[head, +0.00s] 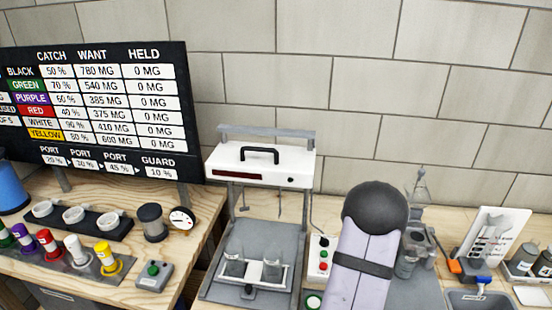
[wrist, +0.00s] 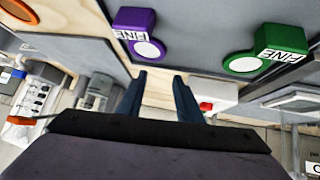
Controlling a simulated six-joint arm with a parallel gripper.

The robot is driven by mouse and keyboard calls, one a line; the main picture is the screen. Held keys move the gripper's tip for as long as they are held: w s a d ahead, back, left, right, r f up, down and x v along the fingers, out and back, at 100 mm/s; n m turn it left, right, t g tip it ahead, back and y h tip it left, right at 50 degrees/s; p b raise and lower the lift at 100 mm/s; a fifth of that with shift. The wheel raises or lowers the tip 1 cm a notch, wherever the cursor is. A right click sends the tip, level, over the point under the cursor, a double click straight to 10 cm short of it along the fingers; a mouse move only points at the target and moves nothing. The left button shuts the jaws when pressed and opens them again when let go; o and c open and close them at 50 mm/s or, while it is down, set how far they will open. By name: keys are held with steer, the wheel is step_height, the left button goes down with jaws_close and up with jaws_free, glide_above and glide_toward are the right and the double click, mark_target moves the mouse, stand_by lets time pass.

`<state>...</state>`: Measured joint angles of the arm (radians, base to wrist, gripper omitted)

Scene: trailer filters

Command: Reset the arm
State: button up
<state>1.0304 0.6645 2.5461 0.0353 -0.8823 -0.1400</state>
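My gripper (wrist: 160,88) shows in the wrist view with its two dark blue fingers apart and nothing between them. Beyond the fingertips are a strip of wooden surface and grey panels. A purple holder (wrist: 134,22) with a white round face and a FINE label is above and left of the fingers. A green holder (wrist: 262,50) with a FINE label is to the right. In the head view my arm's pale link and dark rounded joint stand at the right centre; my gripper is not visible there.
A wooden bench (head: 205,215) carries coloured-cap bottles (head: 77,250), a white-topped press-like machine (head: 262,165), a control box with buttons (head: 321,258) and a dial gauge (head: 182,219). A dark board (head: 100,105) stands behind. At right are a glass apparatus (head: 417,240) and jars (head: 524,257).

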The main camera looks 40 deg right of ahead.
steer(key=w+a+n+y, duration=0.1)
steer(key=w+a, duration=0.2)
steer(key=w+a+r+n+y, duration=0.1)
steer(key=w+a, duration=0.1)
steer(key=a, duration=0.2)
steer(key=w+a+n+y, duration=0.1)
steer(key=w+a, duration=0.2)
steer(key=a, duration=0.1)
steer(key=shift+w+r+y, duration=0.3)
steer(key=shift+y, duration=0.1)
steer(key=a, duration=0.3)
steer(key=w+a+r+n+y, duration=0.1)
steer(key=a, duration=0.1)
steer(key=a+n+y+b, duration=0.1)
steer(key=a, duration=0.2)
steer(key=shift+w+a+r, duration=0.3)
steer(key=shift+w+r, duration=0.05)
steer(key=s+a+r+n+g+y, duration=0.1)
steer(key=s+a, duration=0.3)
steer(key=a, duration=0.4)
steer(key=s+a+r+n+g+y+b, duration=0.1)
steer(key=s+a+r+n+g, duration=0.2)
steer(key=a, duration=0.4)
steer(key=shift+s+a+r+n+g, duration=0.35)
steer(key=shift+s+r+n, duration=0.1)
steer(key=shift+s+n, duration=0.35)
steer(key=shift+c, duration=0.6)
